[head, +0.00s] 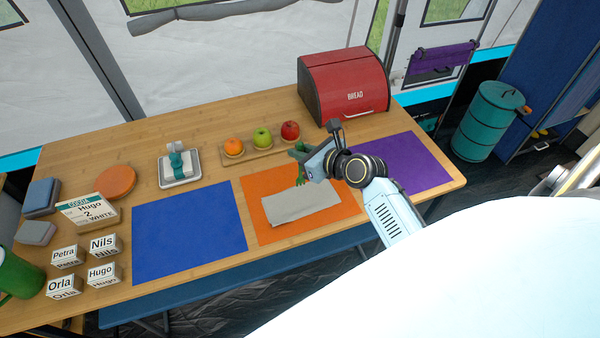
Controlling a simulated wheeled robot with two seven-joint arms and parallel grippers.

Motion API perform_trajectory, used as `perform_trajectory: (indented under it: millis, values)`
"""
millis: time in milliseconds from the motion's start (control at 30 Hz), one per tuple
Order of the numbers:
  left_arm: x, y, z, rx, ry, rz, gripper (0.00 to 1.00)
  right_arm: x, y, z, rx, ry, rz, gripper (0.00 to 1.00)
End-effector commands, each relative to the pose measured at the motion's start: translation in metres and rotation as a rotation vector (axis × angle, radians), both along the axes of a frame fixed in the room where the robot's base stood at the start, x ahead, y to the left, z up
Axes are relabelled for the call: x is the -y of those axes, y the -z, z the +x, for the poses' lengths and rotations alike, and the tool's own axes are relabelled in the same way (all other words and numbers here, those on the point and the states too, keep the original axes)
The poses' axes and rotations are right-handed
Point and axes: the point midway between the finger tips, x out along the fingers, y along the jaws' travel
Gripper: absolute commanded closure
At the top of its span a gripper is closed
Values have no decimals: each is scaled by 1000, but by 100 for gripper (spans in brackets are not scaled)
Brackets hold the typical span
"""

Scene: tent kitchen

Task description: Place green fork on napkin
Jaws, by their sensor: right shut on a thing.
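A grey napkin (300,204) lies flat on the orange placemat (263,230) in the middle of the table. My right gripper (304,152) is above the far edge of the orange placemat, beyond the napkin. It is shut on the green fork (300,178), which hangs down from the jaws, close to the napkin's far side. I cannot tell whether the fork touches the mat. The gripper and wrist hide part of the fork. My left gripper is not in view.
A blue placemat (189,232) and a purple placemat (415,165) flank the orange one. A fruit board (262,153) and red bread box (343,85) stand behind. Name blocks (104,245) and a green mug (18,275) stand at left.

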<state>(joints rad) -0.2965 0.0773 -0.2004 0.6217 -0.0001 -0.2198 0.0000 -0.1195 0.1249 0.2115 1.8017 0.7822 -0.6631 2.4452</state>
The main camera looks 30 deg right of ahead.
Motion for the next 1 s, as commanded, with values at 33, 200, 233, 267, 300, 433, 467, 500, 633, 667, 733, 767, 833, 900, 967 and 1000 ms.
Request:
perform_trajectory:
  millis: [33, 200, 233, 267, 300, 433, 467, 500, 633, 667, 733, 767, 833, 900, 967, 1000]
  values:
    - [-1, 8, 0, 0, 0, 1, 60, 0, 14, 0, -3, -2, -2, 100]
    - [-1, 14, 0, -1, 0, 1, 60, 0, 31, 0, -1, -2, -2, 100]
    - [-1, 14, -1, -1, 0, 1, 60, 0, 32, 0, 0, -1, -1, 100]
    - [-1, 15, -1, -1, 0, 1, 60, 0, 34, 0, 0, -1, -1, 100]
    - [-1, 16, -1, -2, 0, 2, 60, 0, 38, 0, -1, -1, -1, 100]
    - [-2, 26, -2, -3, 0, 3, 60, 0, 58, -1, -2, -2, -3, 100]
    - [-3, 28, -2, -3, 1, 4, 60, 0, 62, -1, -2, -3, -3, 100]
    - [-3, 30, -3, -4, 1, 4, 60, 0, 66, -1, -2, -2, -2, 100]
    - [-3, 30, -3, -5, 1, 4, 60, 0, 68, -1, -1, 0, -1, 100]
    - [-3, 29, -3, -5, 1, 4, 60, 0, 68, -1, 0, 0, -1, 100]
    - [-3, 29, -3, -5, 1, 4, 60, 0, 67, -1, 0, 0, -1, 100]
    - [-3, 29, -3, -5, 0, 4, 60, 0, 67, 0, 0, 0, -1, 100]
    - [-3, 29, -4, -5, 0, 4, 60, 0, 69, 0, -1, 0, 0, 100]
    - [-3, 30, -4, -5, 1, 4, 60, 0, 71, 0, 0, 0, 0, 100]
    - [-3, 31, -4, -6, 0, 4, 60, 0, 73, 0, 0, -1, 0, 100]
    - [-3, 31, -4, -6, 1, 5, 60, 0, 72, 0, 0, -1, -1, 82]
